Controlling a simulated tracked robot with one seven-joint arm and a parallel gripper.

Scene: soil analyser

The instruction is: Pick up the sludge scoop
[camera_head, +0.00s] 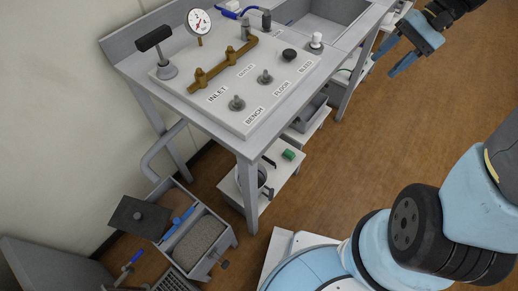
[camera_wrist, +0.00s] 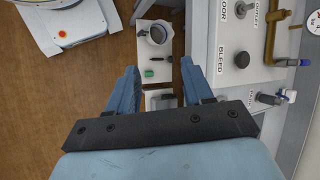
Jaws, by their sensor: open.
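No scoop is plain to see. A blue-handled tool (camera_head: 181,218) lies across the grey bin of grit (camera_head: 214,264) at the lower left of the head view. A second blue-handled tool (camera_head: 130,262) is left of it, partly cut off. I cannot tell if either is the sludge scoop. My gripper (camera_head: 387,62) is open and empty at the top right, far from both tools. In the wrist view my gripper (camera_wrist: 158,67) has its two blue fingers spread, above the floor and a low shelf.
A bench panel (camera_head: 247,98) with a gauge, brass pipe and knobs stands at the centre. A low white shelf (camera_head: 258,203) below holds a pot (camera_head: 262,178) and a green block (camera_head: 288,155). A dark lidded plate (camera_head: 138,217) is beside the bin. Wooden floor (camera_head: 430,120) is clear at right.

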